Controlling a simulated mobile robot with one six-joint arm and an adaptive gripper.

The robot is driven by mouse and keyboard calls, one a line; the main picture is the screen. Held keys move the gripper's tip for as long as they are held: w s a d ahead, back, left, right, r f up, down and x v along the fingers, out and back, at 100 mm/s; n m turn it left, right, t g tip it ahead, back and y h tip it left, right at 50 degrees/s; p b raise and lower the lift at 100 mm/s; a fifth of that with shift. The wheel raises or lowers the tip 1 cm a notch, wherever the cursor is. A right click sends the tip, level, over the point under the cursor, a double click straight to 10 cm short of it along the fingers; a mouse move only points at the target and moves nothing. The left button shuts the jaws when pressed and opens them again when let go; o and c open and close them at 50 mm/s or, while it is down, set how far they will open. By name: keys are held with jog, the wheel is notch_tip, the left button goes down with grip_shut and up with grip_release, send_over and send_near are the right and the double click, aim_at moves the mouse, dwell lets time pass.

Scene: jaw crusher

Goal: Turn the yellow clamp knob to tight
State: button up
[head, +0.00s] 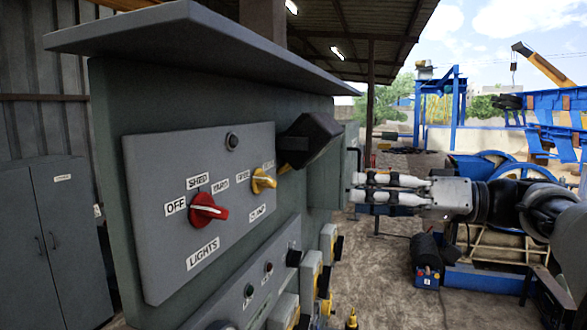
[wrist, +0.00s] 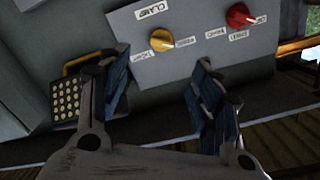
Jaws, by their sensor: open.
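The yellow clamp knob (head: 262,181) is on the right part of a grey panel (head: 150,240), above its CLAMP label. In the wrist view the yellow knob (wrist: 162,41) appears upside down, with a label on either side. Its pointer seems turned toward the FREE label, but it is too small to be sure. My gripper (head: 356,188) is to the right of the panel in the head view, apart from the knob. In the wrist view my gripper (wrist: 160,78) has its fingers spread and empty, with the knob beyond the gap between them.
A red lights knob (head: 208,209) sits left of the yellow one; it also shows in the wrist view (wrist: 240,15). A dark box-like part (head: 312,138) juts out at the panel's upper right. Several small boxes with buttons sit below. A hood (head: 200,38) overhangs the panel.

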aim_at(273, 182)
jog(key=x, duration=0.5)
jog(key=r+p+x, duration=0.1)
jog(key=x, duration=0.5)
jog(key=p+x, duration=0.1)
jog(key=x, duration=0.5)
jog(key=shift+w+a+r, duration=0.1)
jog(key=shift+w+r, duration=0.05)
jog(key=c, duration=1.1)
